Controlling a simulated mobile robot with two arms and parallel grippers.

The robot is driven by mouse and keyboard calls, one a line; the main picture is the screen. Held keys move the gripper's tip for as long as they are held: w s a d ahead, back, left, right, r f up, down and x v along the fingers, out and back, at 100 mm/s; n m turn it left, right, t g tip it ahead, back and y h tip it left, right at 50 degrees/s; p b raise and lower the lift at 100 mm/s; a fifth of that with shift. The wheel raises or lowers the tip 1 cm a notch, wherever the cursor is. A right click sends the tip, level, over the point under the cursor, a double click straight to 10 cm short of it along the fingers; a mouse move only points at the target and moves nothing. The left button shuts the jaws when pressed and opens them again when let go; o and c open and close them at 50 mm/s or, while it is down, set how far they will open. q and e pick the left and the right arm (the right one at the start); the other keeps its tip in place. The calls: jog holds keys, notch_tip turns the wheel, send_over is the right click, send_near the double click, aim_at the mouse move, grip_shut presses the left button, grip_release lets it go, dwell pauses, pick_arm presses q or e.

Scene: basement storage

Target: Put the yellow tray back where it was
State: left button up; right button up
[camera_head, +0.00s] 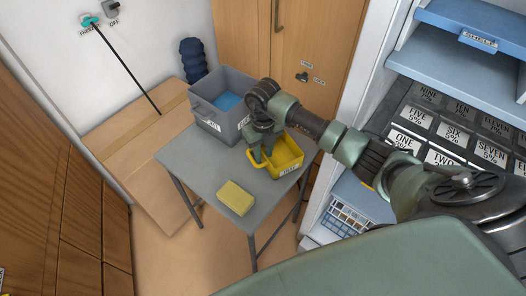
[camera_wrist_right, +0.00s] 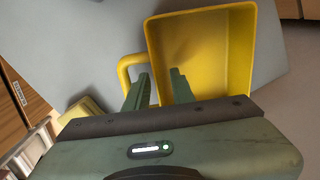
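The yellow tray (camera_head: 291,165) sits on the grey table (camera_head: 205,170), near its right side, with a label on its front wall. My right gripper (camera_head: 262,156) is over the tray's left end, by its looped handle. In the right wrist view its two fingers (camera_wrist_right: 161,88) are apart. One finger is beside the yellow handle (camera_wrist_right: 124,68), the other over the inside of the tray (camera_wrist_right: 205,50). The tray's left wall lies between them; I cannot tell if they touch it. The tray looks empty. My left gripper is not in view.
A grey bin (camera_head: 207,118) with blue contents stands at the table's back. A yellow sponge-like block (camera_head: 236,198) lies near the front edge. A shelf unit (camera_head: 455,45) with labelled compartments is on the right. Cardboard boxes (camera_head: 135,135) stand behind left.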

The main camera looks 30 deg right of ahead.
notch_tip(320, 180, up, 13)
jog(key=p, duration=0.9)
jog(key=shift+f, duration=0.2)
dwell(0.7)
